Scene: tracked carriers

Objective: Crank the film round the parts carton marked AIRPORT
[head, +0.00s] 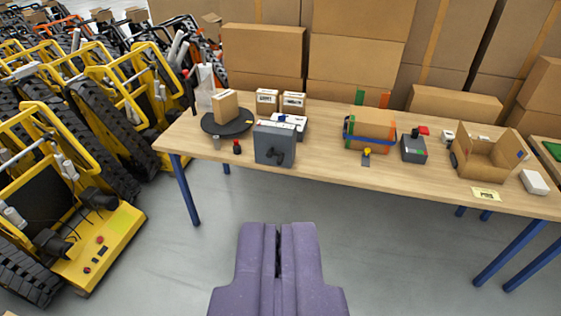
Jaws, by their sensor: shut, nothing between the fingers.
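My gripper (277,228) is purple, shut and empty, over the grey floor in front of the table. A small brown carton (225,106) stands on a round black turntable (212,124) at the table's left end. Two more small cartons with white labels, a left one (267,98) and a right one (293,100), stand behind to the right; their print is too small to read. A whitish upright piece (205,84), perhaps the film, stands behind the turntable. A grey box (262,139) with a dark crank-like part (276,156) on its front stands right of the turntable.
The wooden table (330,169) also holds a strapped orange-brown box (368,133), a dark device with a red top (414,147) and an open carton (484,165). Yellow tracked carriers (110,240) crowd the left. Stacked large cartons (355,60) line the back. The floor ahead is clear.

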